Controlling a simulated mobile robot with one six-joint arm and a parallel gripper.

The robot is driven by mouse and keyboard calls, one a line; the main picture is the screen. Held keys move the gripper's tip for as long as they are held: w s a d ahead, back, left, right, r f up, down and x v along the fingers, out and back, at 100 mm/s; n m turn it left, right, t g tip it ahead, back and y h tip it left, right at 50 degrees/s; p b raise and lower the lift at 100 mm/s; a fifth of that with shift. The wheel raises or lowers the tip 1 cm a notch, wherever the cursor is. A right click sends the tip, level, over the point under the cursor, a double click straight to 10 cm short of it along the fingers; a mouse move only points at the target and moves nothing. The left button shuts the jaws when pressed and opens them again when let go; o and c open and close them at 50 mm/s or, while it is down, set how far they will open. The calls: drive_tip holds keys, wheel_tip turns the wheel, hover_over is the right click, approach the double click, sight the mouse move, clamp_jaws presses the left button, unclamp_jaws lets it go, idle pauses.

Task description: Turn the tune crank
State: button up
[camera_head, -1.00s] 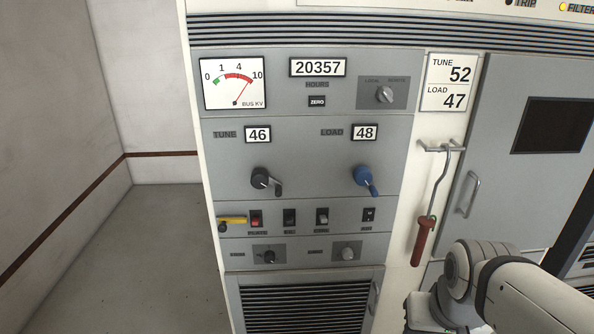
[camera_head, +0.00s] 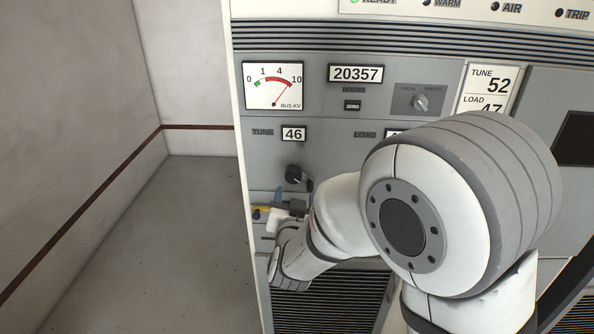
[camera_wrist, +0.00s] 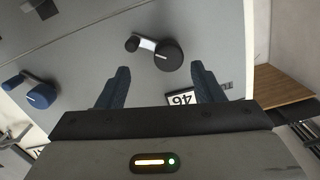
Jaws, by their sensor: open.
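The black tune crank (camera_head: 294,174) is on the grey panel below the TUNE counter (camera_head: 293,133), which reads 46. In the wrist view the tune crank (camera_wrist: 168,56) lies just beyond the fingertips, between their lines, with its arm and knob out to the left. My gripper (camera_head: 294,190) is open and empty, just below the crank; its two blue fingers (camera_wrist: 160,78) are apart and I see no contact. The blue load crank (camera_wrist: 40,95) is at the left of the wrist view and hidden behind my arm in the head view.
A placard (camera_head: 489,88) reads TUNE 52 and, partly covered, LOAD 47. A yellow-handled part (camera_head: 260,211) sits beside my gripper, near the switch row, which my arm mostly hides. Open floor (camera_head: 195,240) lies left of the cabinet.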

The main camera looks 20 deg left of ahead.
sight(293, 179)
drive_tip(key=shift+t, duration=0.4)
drive_tip(key=p+x, duration=0.1)
drive_tip(key=x, duration=0.4)
drive_tip(key=a+p+x, duration=0.1)
drive_tip(key=x, duration=0.1)
drive_tip(key=shift+a+r+p, duration=0.1)
drive_tip(key=shift+r+p, duration=0.15)
drive_tip(key=shift+p, duration=0.05)
drive_tip(key=shift+c, duration=0.3)
drive_tip(key=c, duration=0.9)
drive_tip(key=shift+b, duration=0.3)
